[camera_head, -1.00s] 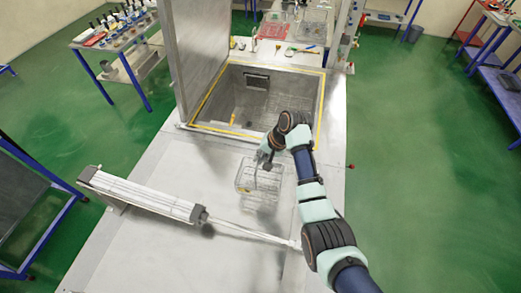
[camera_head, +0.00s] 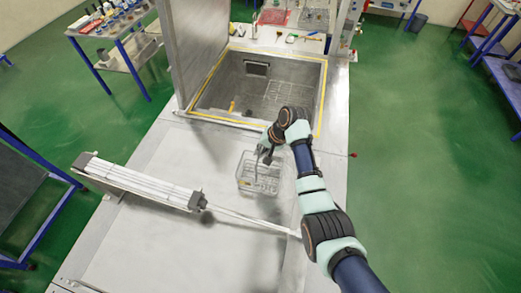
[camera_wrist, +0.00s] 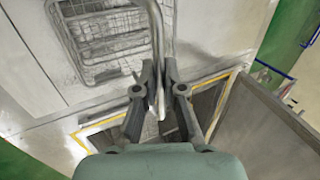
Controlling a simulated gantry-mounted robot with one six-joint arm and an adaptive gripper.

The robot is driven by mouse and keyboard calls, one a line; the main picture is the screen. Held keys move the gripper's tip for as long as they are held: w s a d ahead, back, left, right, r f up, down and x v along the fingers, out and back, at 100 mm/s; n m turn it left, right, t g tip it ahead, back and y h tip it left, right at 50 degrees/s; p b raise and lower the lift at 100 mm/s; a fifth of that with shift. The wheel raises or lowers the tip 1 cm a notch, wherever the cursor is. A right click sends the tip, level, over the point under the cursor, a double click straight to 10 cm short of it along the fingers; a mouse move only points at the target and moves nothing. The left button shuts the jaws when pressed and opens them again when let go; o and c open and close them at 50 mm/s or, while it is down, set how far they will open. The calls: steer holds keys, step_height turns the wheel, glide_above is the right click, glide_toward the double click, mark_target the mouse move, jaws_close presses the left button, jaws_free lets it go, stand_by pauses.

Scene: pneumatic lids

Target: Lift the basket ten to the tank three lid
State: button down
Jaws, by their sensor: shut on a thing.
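A wire basket (camera_head: 259,173) is over the steel lid surface in front of the open tank, in the head view. Its tall handle reaches up to my gripper (camera_head: 268,150). In the wrist view the basket (camera_wrist: 105,40) shows at upper left, and my gripper (camera_wrist: 160,95) is shut on the bent metal handle (camera_wrist: 160,25). I cannot tell how high the basket is above the surface. The closed lid surface (camera_head: 165,225) is flat, with a pneumatic cylinder across it. No number shows on basket or lid.
The open tank (camera_head: 235,90) with a yellow rim lies beyond the basket, its raised lid (camera_head: 195,50) standing upright at left. The pneumatic cylinder (camera_head: 140,182) and rod lie in front. Bare lid surface is free around the basket.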

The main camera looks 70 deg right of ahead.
steer(key=shift+f+b, duration=0.4)
steer(key=shift+f, duration=0.35)
stand_by(0.3)
steer(key=c, duration=1.2)
jaws_free()
steer(key=v, duration=1.2)
steer(key=shift+w, duration=0.15)
